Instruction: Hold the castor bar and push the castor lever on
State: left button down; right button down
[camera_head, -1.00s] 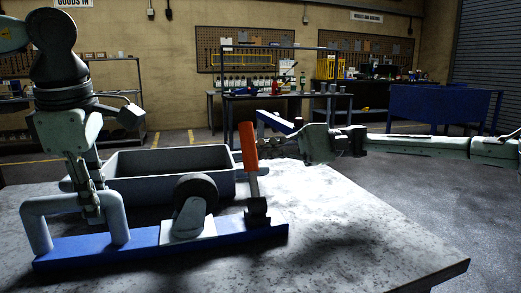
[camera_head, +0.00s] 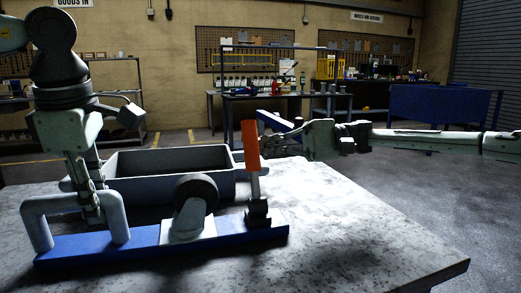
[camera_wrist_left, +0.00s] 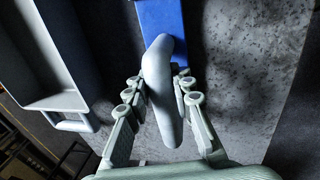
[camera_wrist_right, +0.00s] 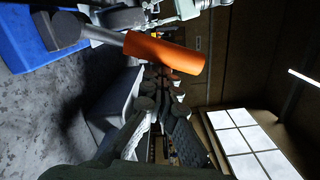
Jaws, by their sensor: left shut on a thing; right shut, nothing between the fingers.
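The castor bar is a blue bar (camera_head: 80,250) on the table, with a grey arched handle (camera_head: 36,228) at its left end and a dark castor wheel (camera_head: 195,192) in a pale housing near its middle. My left gripper (camera_head: 92,207) is shut on the handle; the left wrist view shows the handle (camera_wrist_left: 160,75) between its fingers. The castor lever (camera_head: 252,147), with an orange grip, stands nearly upright at the bar's right end. My right gripper (camera_head: 268,147) is shut and empty beside the orange grip (camera_wrist_right: 165,52). Whether they touch is unclear.
A grey open bin (camera_head: 170,160) stands on the table behind the bar. The table (camera_head: 370,240) is clear to the right and front. A workbench and blue cabinet (camera_head: 440,105) stand farther back.

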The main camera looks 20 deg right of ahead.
pick_arm(q)
jog(key=shift+w, duration=0.1)
pick_arm(e)
jog(key=s+r+n, duration=0.1)
jog(key=s+n, duration=0.4)
jog(key=s, duration=0.4)
jog(key=shift+s+r+n, duration=0.25)
jog(key=shift+r+n, duration=0.05)
jog(key=shift+n, duration=0.1)
jog(key=shift+a, duration=0.1)
dwell(0.3)
jog(key=w+d+r, duration=0.2)
jog(key=w+d, duration=0.1)
jog(key=d, duration=0.7)
jog(key=shift+w+d, duration=0.4)
jog(key=shift+r, duration=0.1)
pick_arm(q)
jog(key=c, duration=1.2)
grip_release()
